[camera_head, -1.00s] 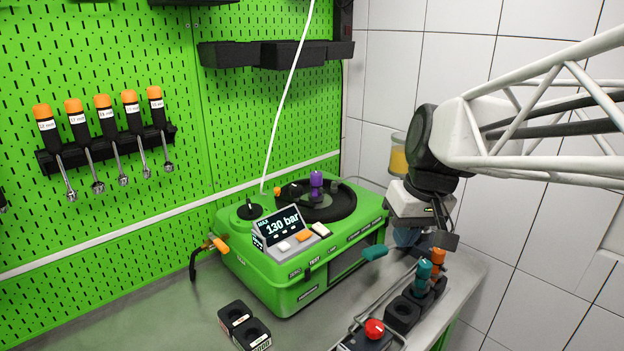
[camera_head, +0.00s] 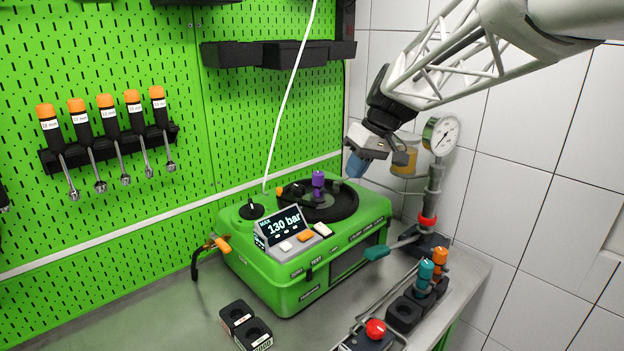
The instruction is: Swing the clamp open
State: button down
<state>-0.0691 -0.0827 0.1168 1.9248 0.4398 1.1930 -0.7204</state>
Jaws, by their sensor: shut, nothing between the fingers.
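The green pump testbench (camera_head: 300,285) stands on the table with a round black plate (camera_head: 340,205) on top. A small purple fitting (camera_head: 318,180) stands upright on that plate, with a small orange tip (camera_head: 279,191) at the plate's left edge. A lever with a teal handle (camera_head: 377,253) sticks out at the testbench's right front. I cannot tell for sure which part is the clamp. My gripper (camera_head: 357,165) is in the air to the right of the purple fitting and above the plate's level, apart from it. Its blue fingers are shut and empty.
A pressure gauge (camera_head: 441,134) on a grey post with a red ring (camera_head: 428,220) stands at the right. Teal (camera_head: 425,272) and orange (camera_head: 440,260) fittings stand in black holders. A red knob (camera_head: 375,329) is in front.

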jog(key=w+a+n+y, duration=0.1)
jog(key=w+a, duration=0.1)
jog(key=w, duration=0.3)
jog(key=w+a+f+n+g, duration=0.1)
jog(key=w+a, duration=0.2)
jog(key=w, duration=0.3)
jog(key=w+a+n+y, duration=0.1)
jog(key=w+a+n, duration=0.1)
jog(key=w, duration=0.3)
jog(key=shift+w+a+f+y, duration=0.2)
jog(key=shift+w+a+y, duration=0.1)
jog(key=shift+w+a, duration=0.15)
jog(key=shift+a+f, duration=0.1)
jog(key=shift+f, duration=0.05)
jog(key=shift+g, duration=0.3)
jog(key=x, duration=0.9)
jog(key=shift+s+a+f, duration=0.25)
jog(key=shift+s+a, duration=0.5)
jog(key=shift+a, duration=0.05)
jog(key=shift+s+a, duration=0.65)
jog(key=shift+s, duration=0.2)
